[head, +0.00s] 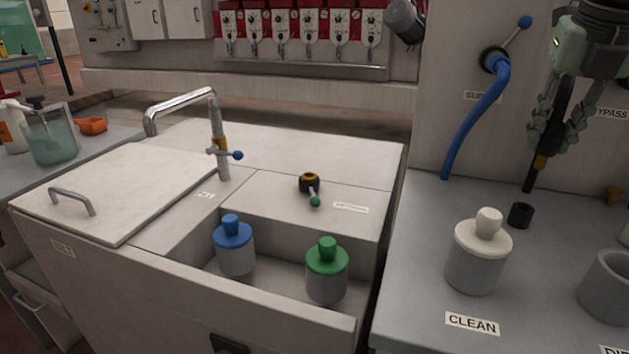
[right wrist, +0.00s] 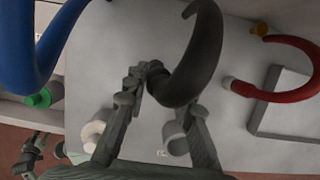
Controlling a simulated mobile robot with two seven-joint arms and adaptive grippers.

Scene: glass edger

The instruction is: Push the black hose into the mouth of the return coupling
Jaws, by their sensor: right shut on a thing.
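The black hose (head: 565,97) hangs in my right gripper (head: 556,140), its lower end with a brass-coloured band pointing down above the right bench. My right gripper is shut on the hose. In the right wrist view the hose (right wrist: 190,70) curves up between the fingers (right wrist: 158,85). The return coupling (head: 309,182), a dark and brass ring with a green-knobbed lever, sits on the tank top, well left of the hose and apart from it. Its label is too small to read surely. What looks like my left gripper (right wrist: 30,155) shows small in the right wrist view; its jaw state is unclear.
A blue hose (head: 475,120) hangs left of my right gripper. A black cylinder (head: 521,215), a white-capped jar (head: 480,255) and a grey cup (head: 608,285) stand on the bench. Blue (head: 235,248) and green (head: 326,270) capped bottles stand in the tank recess. A faucet (head: 215,125) rises behind.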

